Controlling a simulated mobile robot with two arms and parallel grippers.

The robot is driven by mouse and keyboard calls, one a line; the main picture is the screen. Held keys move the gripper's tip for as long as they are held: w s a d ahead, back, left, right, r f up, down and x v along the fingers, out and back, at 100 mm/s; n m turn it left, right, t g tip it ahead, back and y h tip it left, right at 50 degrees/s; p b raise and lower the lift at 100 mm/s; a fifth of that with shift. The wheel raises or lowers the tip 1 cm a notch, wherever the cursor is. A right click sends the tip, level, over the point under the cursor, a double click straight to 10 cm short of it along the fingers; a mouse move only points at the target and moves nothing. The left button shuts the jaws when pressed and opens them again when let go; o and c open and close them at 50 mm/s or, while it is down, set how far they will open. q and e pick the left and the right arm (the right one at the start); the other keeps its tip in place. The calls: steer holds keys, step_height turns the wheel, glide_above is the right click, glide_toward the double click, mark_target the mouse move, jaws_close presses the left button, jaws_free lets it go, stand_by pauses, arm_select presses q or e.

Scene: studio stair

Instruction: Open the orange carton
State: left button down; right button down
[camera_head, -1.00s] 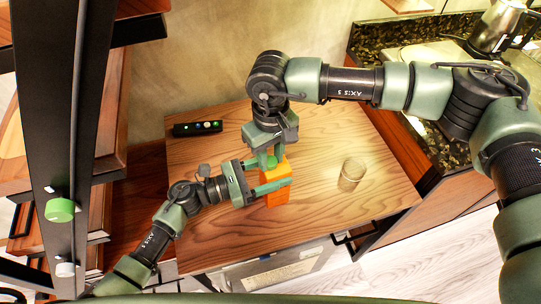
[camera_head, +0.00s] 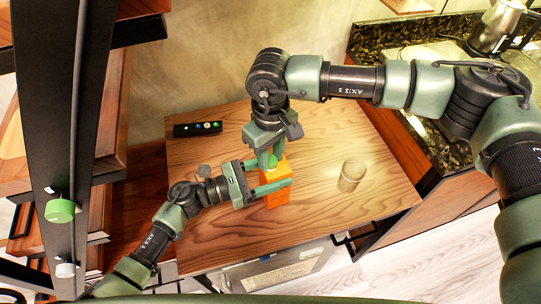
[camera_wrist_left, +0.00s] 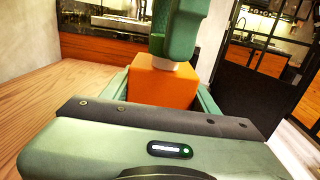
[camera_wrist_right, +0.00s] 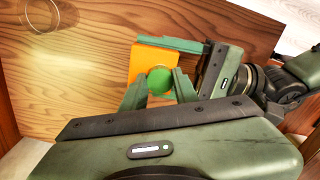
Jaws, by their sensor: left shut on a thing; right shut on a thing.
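The orange carton (camera_head: 278,197) stands upright on the wooden table (camera_head: 220,240); its orange body also shows in the left wrist view (camera_wrist_left: 162,85) and the right wrist view (camera_wrist_right: 150,62). My left gripper (camera_head: 276,187) is shut on the carton's body from the left side. The round green cap (camera_wrist_right: 159,80) is on the carton's top. My right gripper (camera_head: 268,160) points down from above, shut on the cap, with a finger on either side of it. In the left wrist view, my right fingers mostly hide the cap, and a pale neck shows below them.
A clear glass (camera_head: 351,175) stands on the table right of the carton. A dark remote-like bar with coloured buttons (camera_head: 197,128) lies at the back left. A kettle (camera_head: 497,28) is on the stone counter. The table front is clear.

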mark_target(271, 160)
steer(key=shift+r, duration=0.8)
steer(key=shift+r, duration=0.1)
steer(key=shift+r, duration=1.95)
arm_select(q)
steer(key=shift+c, duration=1.6)
jaws_free()
